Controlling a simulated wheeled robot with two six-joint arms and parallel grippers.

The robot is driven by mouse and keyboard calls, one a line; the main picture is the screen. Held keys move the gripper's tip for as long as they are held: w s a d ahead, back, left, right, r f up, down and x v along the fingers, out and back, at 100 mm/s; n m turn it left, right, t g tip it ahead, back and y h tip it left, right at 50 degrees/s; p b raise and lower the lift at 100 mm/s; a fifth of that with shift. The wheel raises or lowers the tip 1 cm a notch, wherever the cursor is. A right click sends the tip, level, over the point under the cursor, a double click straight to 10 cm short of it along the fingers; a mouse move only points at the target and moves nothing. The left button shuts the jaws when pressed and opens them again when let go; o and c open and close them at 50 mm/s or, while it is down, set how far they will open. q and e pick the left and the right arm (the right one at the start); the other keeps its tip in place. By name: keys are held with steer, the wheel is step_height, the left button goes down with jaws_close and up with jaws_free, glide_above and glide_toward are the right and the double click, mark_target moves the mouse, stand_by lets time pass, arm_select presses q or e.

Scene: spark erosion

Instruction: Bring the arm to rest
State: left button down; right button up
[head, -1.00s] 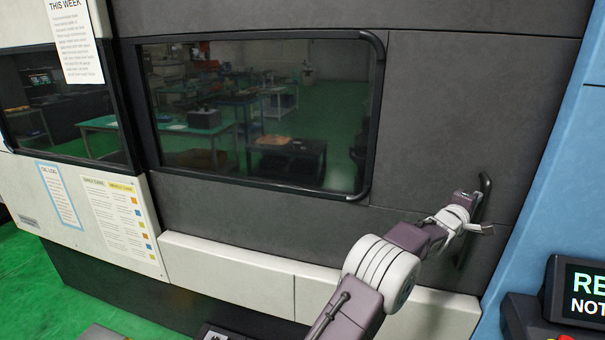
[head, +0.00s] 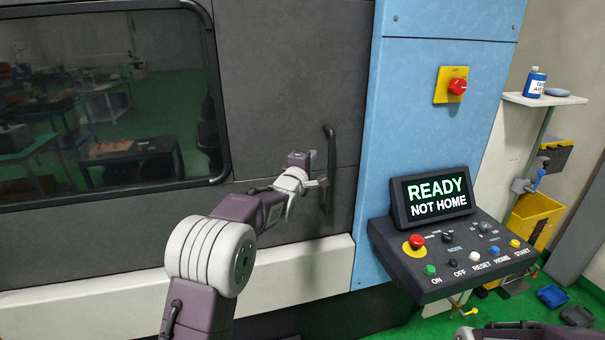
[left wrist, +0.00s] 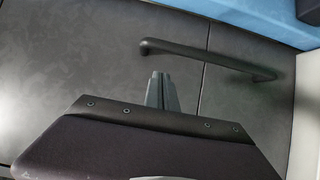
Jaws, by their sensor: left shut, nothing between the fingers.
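My left arm reaches in from the bottom of the head view toward the grey machine door (head: 290,110). My left gripper (head: 310,172) is just left of the dark upright door handle (head: 331,165). In the left wrist view the fingers (left wrist: 162,92) are shut together with nothing between them. The handle (left wrist: 210,58) passes beyond their tips there, and I see no grip on it. A part that looks like my right gripper (head: 520,328) shows only as a sliver at the bottom right edge, its jaws unclear.
A control panel (head: 455,255) with several buttons stands right of the door; its screen (head: 436,196) reads "READY NOT HOME". A red switch on a yellow plate (head: 445,85) is on the blue panel.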

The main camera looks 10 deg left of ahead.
arm_select(q)
steer(key=shift+s+r+b, duration=0.55)
steer(key=shift+s+b, duration=0.6)
steer(key=shift+s, duration=2.35)
steer(key=s+a+f+m+g+y, duration=0.1)
steer(key=s+f+m+g, duration=0.25)
steer(key=s+f, duration=0.7)
steer(key=s+a+f+m+g, duration=0.15)
steer(key=s+f+g, duration=0.45)
steer(key=f, duration=0.7)
steer(key=s+f+m+g, duration=0.3)
steer(key=s+f+m, duration=0.2)
steer(key=s, duration=0.5)
steer(key=s+f+m+g, duration=0.4)
steer(key=s+f+m, duration=0.1)
steer(key=s, duration=0.5)
steer(key=shift+d+f+m, duration=0.15)
steer(key=shift+f+m, duration=0.2)
steer(key=shift+m, duration=0.55)
arm_select(e)
step_height(320, 180, down, 4)
steer(key=shift+s+a+r, duration=0.1)
steer(key=shift+a+r, duration=0.05)
steer(key=shift+r, duration=0.05)
steer(key=shift+c, duration=0.3)
